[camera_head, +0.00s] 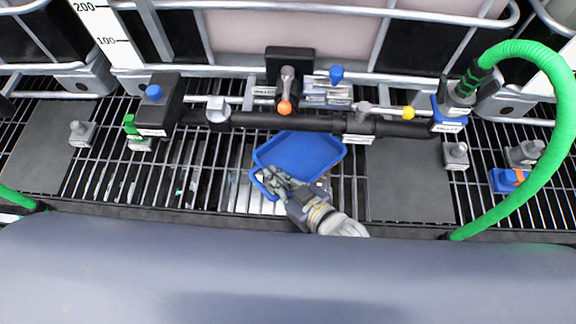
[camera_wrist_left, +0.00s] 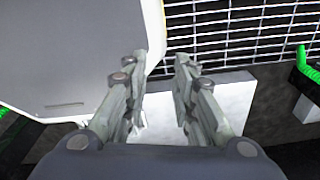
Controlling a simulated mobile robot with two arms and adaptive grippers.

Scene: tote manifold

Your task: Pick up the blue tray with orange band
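A blue tray (camera_head: 303,154) lies tilted in the picture on the grating under the dark pipe in the head view. My left gripper is not seen in the head view. In the left wrist view my left gripper (camera_wrist_left: 160,62) has its fingers apart with nothing between them.
A dark pipe manifold with valves, one with an orange knob (camera_head: 285,107), runs behind the tray. A green hose (camera_head: 560,140) arches at the right. A small blue piece with an orange band (camera_head: 507,180) sits at the far right. Dark flat plates (camera_head: 410,182) flank the grating.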

